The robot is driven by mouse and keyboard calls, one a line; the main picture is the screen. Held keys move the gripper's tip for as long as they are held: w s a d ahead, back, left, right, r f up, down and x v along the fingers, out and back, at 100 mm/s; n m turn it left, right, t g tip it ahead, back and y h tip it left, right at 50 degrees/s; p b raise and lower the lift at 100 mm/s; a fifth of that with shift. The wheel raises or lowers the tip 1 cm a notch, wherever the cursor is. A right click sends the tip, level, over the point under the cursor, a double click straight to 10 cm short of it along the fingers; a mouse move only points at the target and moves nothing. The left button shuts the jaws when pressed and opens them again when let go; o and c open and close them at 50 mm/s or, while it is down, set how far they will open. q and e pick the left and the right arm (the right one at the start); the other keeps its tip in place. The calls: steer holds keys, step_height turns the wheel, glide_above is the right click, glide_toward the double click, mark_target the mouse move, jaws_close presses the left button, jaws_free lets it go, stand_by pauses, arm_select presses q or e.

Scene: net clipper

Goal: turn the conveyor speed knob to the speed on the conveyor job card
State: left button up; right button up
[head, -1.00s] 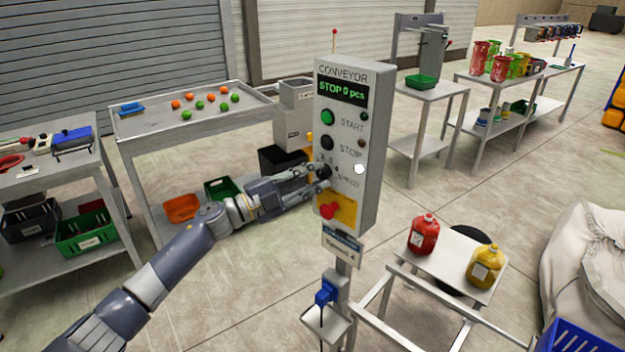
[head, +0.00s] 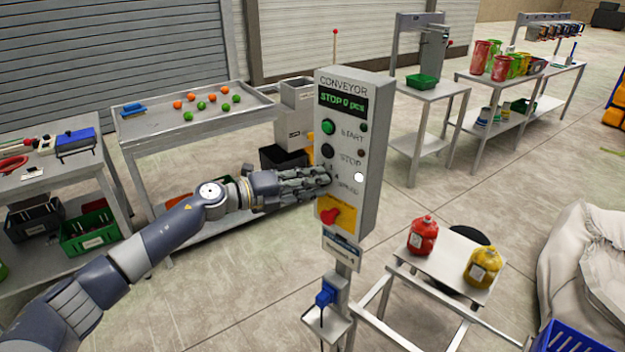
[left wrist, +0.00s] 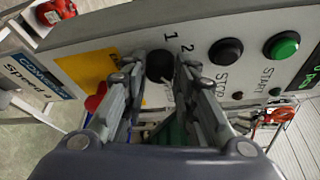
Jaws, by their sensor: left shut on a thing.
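The grey conveyor control box (head: 367,190) stands on a post, its display reading STOP 0 pcs. My left gripper (head: 326,176) is at the speed knob, low on the box's face, and covers it in the head view. In the left wrist view the black knob (left wrist: 160,65) sits between the two fingers of my left gripper (left wrist: 158,72), which are shut on it. The digits 1 and 2 show beside it; its pointer is not clear. The job card (head: 342,249) hangs under the box; it also shows in the left wrist view (left wrist: 32,76), reading Speed with an unclear digit.
The green START button (head: 328,127) and black STOP button (head: 327,151) are above the knob. A red switch on a yellow plate (head: 345,213) is just below. A table with orange and green balls (head: 245,112) stands behind my left arm.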

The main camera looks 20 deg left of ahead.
stand_by(0.6)
arm_select(q)
steer(key=o, duration=1)
steer(key=shift+d, duration=0.1)
steer(key=shift+o, duration=0.2)
steer(key=v, duration=1.2)
steer(key=shift+f, duration=0.1)
